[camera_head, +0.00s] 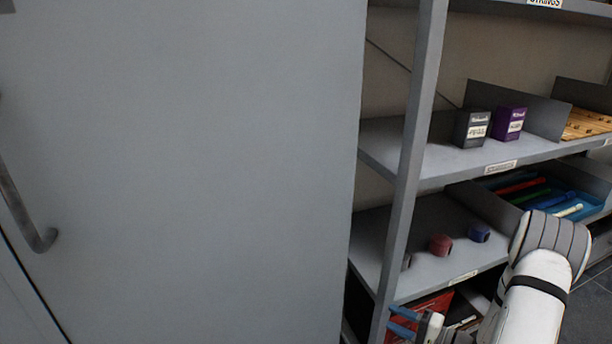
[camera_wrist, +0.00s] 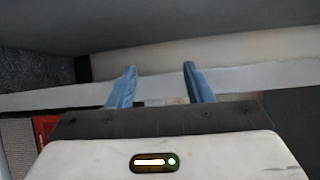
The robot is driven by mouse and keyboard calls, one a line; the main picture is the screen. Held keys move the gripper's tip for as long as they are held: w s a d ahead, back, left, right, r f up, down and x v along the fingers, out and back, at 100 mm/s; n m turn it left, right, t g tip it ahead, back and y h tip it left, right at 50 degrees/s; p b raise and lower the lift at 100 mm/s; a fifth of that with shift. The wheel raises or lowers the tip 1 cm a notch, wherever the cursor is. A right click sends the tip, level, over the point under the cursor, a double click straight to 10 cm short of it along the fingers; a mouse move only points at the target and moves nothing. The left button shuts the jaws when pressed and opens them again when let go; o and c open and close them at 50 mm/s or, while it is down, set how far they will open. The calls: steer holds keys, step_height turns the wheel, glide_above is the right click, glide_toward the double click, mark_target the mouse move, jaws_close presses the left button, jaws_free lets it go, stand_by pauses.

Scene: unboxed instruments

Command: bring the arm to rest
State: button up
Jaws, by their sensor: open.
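My gripper (camera_head: 402,323) is at the bottom of the head view, in front of the lower part of the shelf unit. Its two blue fingers are apart. The wrist view shows my gripper (camera_wrist: 160,82) with both blue fingers spread and nothing between them. A pale shelf edge lies behind the fingertips there. My white arm reaches in from the lower right of the head view and hides part of the lower shelves.
A grey door (camera_head: 190,170) with a metal handle (camera_head: 30,225) fills the left. The shelf unit's upright (camera_head: 412,150) stands beside it. Shelves hold a dark box (camera_head: 473,129), a purple box (camera_head: 509,123), a red round item (camera_head: 440,244), a blue one (camera_head: 479,233) and a blue tray (camera_head: 590,207).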

steer(key=s+a+r+n+g+h+p, duration=0.15)
steer(key=s+a+r+g+p, duration=0.3)
steer(key=r, duration=0.55)
steer(key=s+a+r+n+g+h+p, duration=0.1)
steer(key=s+a+r+n+g+p, duration=0.3)
steer(key=r, duration=0.5)
steer(key=s+a+r+n+g+h+p, duration=0.1)
steer(key=s+a+r+g+p, duration=0.3)
steer(key=r, duration=0.6)
steer(key=s+d+r+n+t+h+p, duration=0.1)
steer(key=r+h+p, duration=0.4)
steer(key=r, duration=0.6)
steer(key=s+d+r+n+t+h+p, duration=0.1)
steer(key=s+d+r+t+h+p, duration=0.1)
steer(key=s+r+h+p, duration=0.3)
step_height(320, 180, up, 7)
steer(key=s+t+p, duration=0.1)
steer(key=p, duration=0.3)
steer(key=shift+s+d+p, duration=0.15)
steer(key=shift+p, duration=0.25)
steer(key=shift+t, duration=0.25)
